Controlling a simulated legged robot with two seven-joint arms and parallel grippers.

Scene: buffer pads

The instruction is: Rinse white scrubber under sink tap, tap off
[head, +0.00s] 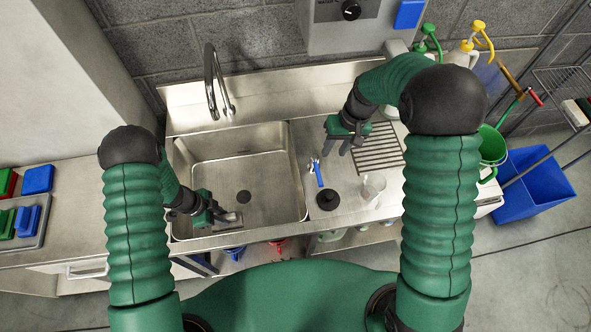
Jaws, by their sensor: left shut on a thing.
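The steel sink basin (262,150) is left of centre, with a dark drain in its floor. The curved tap (212,75) stands behind its back edge, and I see no water coming from it. My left gripper (229,218) is low in the front part of the basin, shut on a small pale thing that looks like the white scrubber (232,216). The fingers hide part of it, and it is well forward of the tap. My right gripper (344,148) is above the drainboard right of the basin, open with nothing seen between its fingers.
Blue, green and red pads (38,180) lie at far left. Spray bottles and a blue bin (535,185) are at right.

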